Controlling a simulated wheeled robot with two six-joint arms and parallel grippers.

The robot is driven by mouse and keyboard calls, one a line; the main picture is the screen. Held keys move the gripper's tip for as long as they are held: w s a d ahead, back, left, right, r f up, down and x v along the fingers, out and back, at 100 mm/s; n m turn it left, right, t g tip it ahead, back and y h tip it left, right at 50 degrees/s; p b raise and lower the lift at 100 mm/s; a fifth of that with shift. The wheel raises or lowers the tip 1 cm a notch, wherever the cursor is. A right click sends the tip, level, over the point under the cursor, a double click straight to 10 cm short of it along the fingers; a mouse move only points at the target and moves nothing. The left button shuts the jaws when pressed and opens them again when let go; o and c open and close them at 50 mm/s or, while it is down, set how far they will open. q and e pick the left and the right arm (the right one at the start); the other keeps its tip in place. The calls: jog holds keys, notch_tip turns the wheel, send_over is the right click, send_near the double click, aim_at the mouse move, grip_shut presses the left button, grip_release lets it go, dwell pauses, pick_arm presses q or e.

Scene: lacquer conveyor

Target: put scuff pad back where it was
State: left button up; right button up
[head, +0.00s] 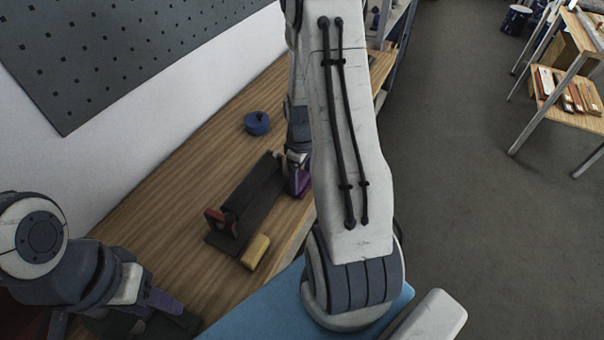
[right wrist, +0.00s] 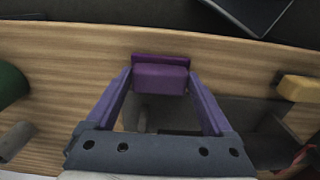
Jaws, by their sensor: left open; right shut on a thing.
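A purple block, which I take for the scuff pad (right wrist: 160,78), is held between the fingertips of my right gripper (right wrist: 158,85) in the right wrist view. In the head view the purple at my right gripper (head: 299,182) is by the right side of a long dark rack (head: 262,192) on the wooden bench. My right arm partly hides that gripper. Whether the block touches the bench is not clear. My left gripper (head: 168,303) is open at the lower left, well apart from the rack.
A yellow block (head: 256,251) lies at the rack's near end, by a red part (head: 214,218). A blue round thing (head: 256,123) sits farther back on the bench (head: 190,180). A green object (right wrist: 10,82) shows at the left of the right wrist view. Bench left of the rack is clear.

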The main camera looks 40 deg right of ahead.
aim_at(301, 178)
jog(key=shift+f, duration=0.2)
jog(key=o, duration=1.1)
jog(key=shift+c, duration=0.2)
jog(key=shift+r, duration=0.2)
jog(key=shift+w+d+r, duration=0.1)
jog(key=shift+r, duration=0.2)
notch_tip(301, 178, up, 11)
jog(key=b, duration=0.1)
jog(key=shift+r, duration=0.15)
jog(key=s+a+r+n, duration=0.1)
jog(key=a+r, duration=0.1)
jog(key=a, duration=0.7)
jog(key=s+a+r+n, duration=0.1)
jog(key=a+r, duration=0.1)
jog(key=a, duration=0.8)
jog(key=s+a+r+y, duration=0.1)
jog(key=s+a, duration=1.1)
jog(key=s, duration=0.2)
jog(key=shift+r+n, duration=0.3)
jog(key=shift+n, duration=0.1)
